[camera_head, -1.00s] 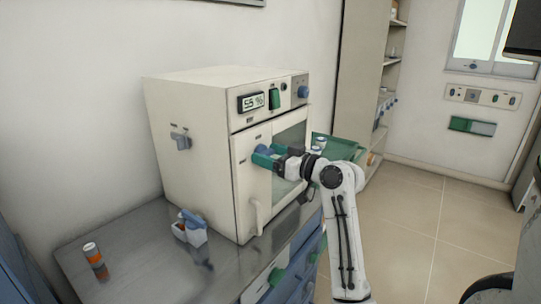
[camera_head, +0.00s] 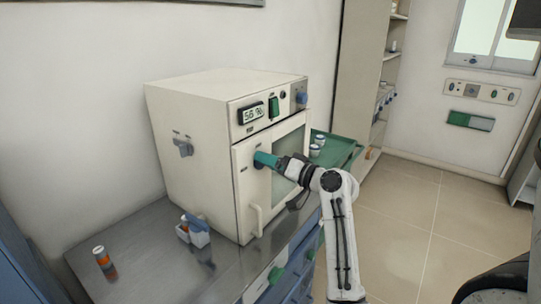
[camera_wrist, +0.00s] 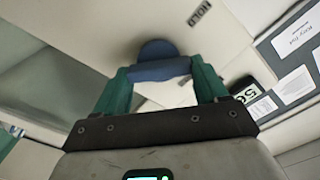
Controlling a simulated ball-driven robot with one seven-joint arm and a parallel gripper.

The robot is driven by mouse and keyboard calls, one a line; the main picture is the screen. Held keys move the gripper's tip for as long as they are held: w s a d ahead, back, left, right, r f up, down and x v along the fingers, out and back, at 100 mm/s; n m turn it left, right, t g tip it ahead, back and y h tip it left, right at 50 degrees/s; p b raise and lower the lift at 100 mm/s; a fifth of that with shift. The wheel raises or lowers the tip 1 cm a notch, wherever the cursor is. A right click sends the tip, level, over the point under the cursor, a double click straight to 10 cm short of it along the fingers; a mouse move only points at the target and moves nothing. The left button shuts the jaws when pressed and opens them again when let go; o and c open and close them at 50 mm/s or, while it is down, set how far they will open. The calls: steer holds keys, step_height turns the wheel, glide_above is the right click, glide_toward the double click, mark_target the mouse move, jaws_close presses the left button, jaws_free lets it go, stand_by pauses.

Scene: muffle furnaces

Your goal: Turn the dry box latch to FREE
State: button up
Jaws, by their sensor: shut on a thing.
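The dry box (camera_head: 190,150) is a cream cabinet on a metal bench. Its door has a window and a blue latch knob (camera_wrist: 158,62). My gripper (camera_wrist: 160,70) has its green fingers on either side of the knob and is shut on it. In the head view my gripper (camera_head: 263,161) meets the door's upper left part and hides most of the latch. A "HOLD" label (camera_wrist: 200,15) shows beside the knob in the wrist view. A FREE label is not readable in either view.
A pale door handle (camera_head: 257,218) hangs below the latch. A small white holder (camera_head: 192,234) and an orange bottle (camera_head: 104,263) stand on the bench (camera_head: 150,265). A green tray (camera_head: 340,150) with white cups is to the right.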

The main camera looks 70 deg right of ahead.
steer(key=shift+d+f+m+p, duration=0.1)
steer(key=shift+m+p, duration=1.85)
steer(key=shift+m, duration=0.5)
steer(key=shift+f+m+p, duration=0.1)
steer(key=shift+m+p, duration=1.8)
steer(key=shift+m, duration=0.55)
steer(key=o, duration=1.1)
steer(key=shift+c, duration=0.2)
steer(key=b+v, duration=0.2)
steer(key=v, duration=0.9)
steer(key=shift+b, duration=0.35)
steer(key=shift+d+f, duration=0.1)
